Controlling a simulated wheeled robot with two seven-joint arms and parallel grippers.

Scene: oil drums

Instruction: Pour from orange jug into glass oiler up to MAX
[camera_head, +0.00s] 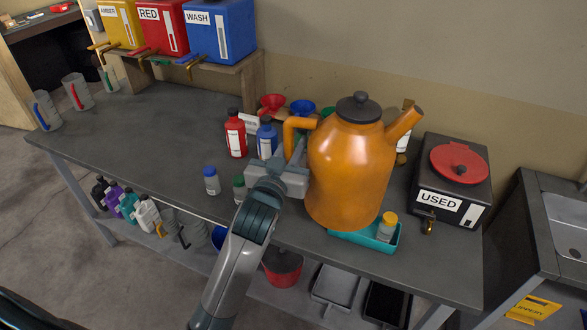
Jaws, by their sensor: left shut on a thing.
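The large orange jug (345,175) has a dark lid, a handle on its left and a spout pointing up to the right. It looks about upright over the right part of the bench; I cannot tell if its base touches the bench. My left gripper (295,160) is shut on the jug's handle (298,124). A clear vessel with a brass-coloured top (406,104), perhaps the glass oiler, stands behind the spout, mostly hidden. Its MAX mark cannot be seen. My right gripper is not in view.
A teal tray (374,240) with a yellow-capped jar (387,226) lies at the jug's front right. A black USED box (445,201) stands right. Red (236,135) and blue bottles, small jars and funnels (271,104) crowd the left. The bench's left half (150,130) is mostly clear.

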